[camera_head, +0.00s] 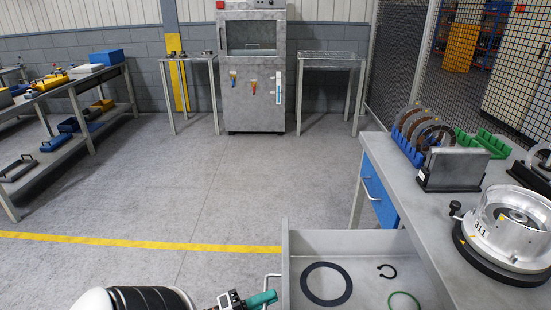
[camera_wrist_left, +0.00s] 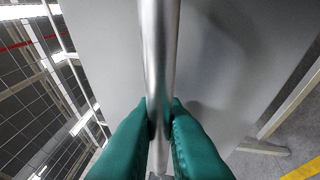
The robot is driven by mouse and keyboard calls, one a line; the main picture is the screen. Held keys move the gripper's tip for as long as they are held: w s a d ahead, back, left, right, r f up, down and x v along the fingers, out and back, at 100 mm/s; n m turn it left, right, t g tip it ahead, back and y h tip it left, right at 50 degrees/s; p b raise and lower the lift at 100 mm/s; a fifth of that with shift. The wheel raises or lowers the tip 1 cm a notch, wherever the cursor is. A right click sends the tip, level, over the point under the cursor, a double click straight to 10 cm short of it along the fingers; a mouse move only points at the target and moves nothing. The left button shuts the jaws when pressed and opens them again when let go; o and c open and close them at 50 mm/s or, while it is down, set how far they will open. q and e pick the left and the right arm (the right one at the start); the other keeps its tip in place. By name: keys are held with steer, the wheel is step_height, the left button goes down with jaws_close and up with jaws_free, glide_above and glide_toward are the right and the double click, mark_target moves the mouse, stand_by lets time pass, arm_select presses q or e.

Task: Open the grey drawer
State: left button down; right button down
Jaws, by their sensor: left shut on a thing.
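The grey drawer (camera_head: 357,242) stands pulled out in the lower middle of the head view, beside the workbench. A black ring (camera_head: 326,284), a small black circlip (camera_head: 387,271) and part of a green ring (camera_head: 405,300) lie in it. My left gripper (camera_head: 266,297) is at the drawer's left side, at its metal handle (camera_head: 267,279). In the left wrist view the green fingers (camera_wrist_left: 160,112) are shut on the handle bar (camera_wrist_left: 158,60), with the grey drawer front (camera_wrist_left: 225,60) behind it. My right gripper is not in view.
The workbench (camera_head: 440,222) at right carries a round metal housing (camera_head: 512,222), a grey block holder (camera_head: 453,168) and discs in a blue rack (camera_head: 408,146). A blue drawer (camera_head: 380,192) is under it. The floor (camera_head: 190,190) ahead is clear.

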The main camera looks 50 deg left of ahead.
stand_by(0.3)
arm_select(q)
steer(key=c, duration=1.5)
jaws_free()
steer(key=b+v, duration=0.2)
steer(key=v, duration=1)
